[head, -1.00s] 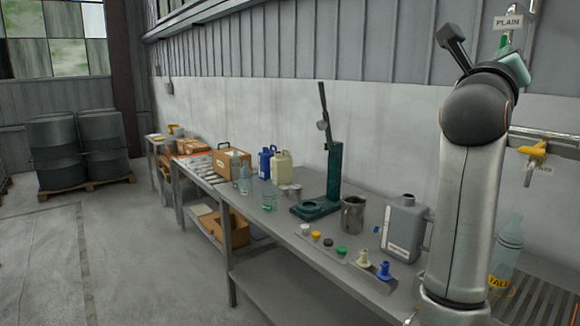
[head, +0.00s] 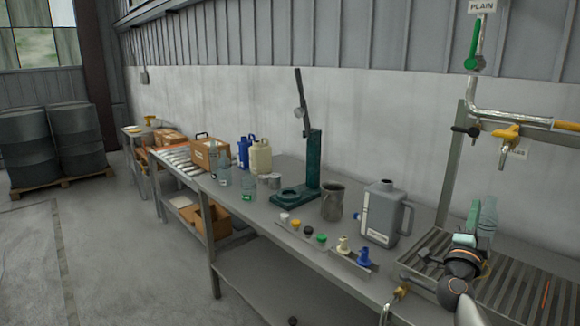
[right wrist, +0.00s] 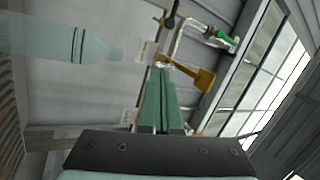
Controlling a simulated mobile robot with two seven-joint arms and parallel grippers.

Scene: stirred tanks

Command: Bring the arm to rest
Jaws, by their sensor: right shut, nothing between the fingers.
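My right arm comes in at the lower right of the head view, low over the slatted rack. Its gripper (head: 465,240) has teal-green fingers, partly hidden by its dark wrist joint. In the right wrist view the fingers (right wrist: 160,85) lie together, with nothing between them. A clear bottle (head: 488,216) stands on the rack just behind the gripper; it also shows lying across the upper left of the right wrist view (right wrist: 60,38), apart from the fingers. My left gripper is not in view.
A yellow-handled tap (head: 507,133) on a pipe hangs over the slatted rack (head: 510,290); it also shows beyond the fingertips (right wrist: 190,70). A grey jug (head: 381,215), a metal mug (head: 332,203), a green press stand (head: 313,165) and several caps occupy the bench to the left.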

